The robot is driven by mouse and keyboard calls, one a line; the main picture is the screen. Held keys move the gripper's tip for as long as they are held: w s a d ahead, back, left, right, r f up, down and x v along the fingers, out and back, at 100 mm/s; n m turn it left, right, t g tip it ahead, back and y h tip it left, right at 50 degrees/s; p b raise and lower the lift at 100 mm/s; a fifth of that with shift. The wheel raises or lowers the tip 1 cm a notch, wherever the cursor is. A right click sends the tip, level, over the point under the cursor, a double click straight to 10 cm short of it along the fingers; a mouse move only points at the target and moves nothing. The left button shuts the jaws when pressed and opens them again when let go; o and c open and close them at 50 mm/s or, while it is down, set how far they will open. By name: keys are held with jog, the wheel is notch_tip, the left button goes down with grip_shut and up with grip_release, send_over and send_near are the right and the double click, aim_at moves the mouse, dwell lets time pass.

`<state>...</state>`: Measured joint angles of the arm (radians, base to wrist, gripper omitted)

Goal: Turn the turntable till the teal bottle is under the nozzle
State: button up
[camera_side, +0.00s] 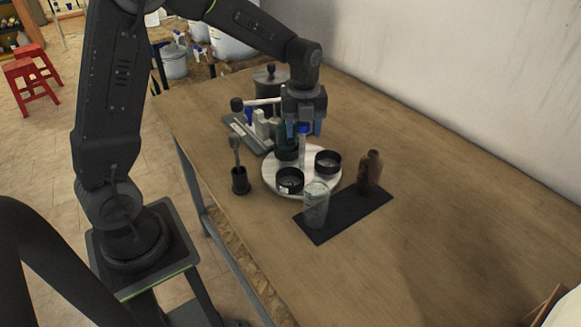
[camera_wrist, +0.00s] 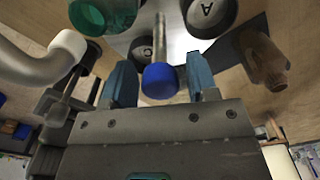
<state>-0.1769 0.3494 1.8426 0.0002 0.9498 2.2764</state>
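The white turntable (camera_side: 272,180) carries several black cup holders and an upright post with a blue knob (camera_side: 302,128); the knob also shows in the wrist view (camera_wrist: 160,80). The teal bottle (camera_wrist: 88,16) sits in a holder at the top left of the wrist view; in the side view it is dark and partly hidden behind my gripper. My gripper (camera_side: 304,127) points down over the turntable, its blue fingers on either side of the knob with small gaps, open. The pale nozzle pipe (camera_side: 262,102) ends left of the bottle in the wrist view (camera_wrist: 68,44).
A black mat (camera_side: 322,236) in front bears a clear tumbler (camera_side: 315,206) and a brown bottle (camera_side: 370,172). A black pot with a brush (camera_side: 239,181) stands left of the turntable. A dark lidded drum (camera_side: 270,78) is behind. The table's right side is clear.

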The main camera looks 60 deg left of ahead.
jog(key=shift+r, duration=3.5)
jog(key=shift+s+r, duration=0.1)
jog(key=s+d+r+n+t, duration=0.2)
jog(key=s+d+n, duration=0.1)
jog(key=s+n, duration=0.7)
jog(key=s+d+r+n+t, duration=0.2)
jog(key=s+d+n+t, duration=0.1)
jog(key=s+n, duration=0.8)
jog(key=d+n, duration=0.1)
jog(key=n, duration=0.2)
jog(key=shift+d+r+t, duration=0.2)
jog(key=shift+t, duration=0.1)
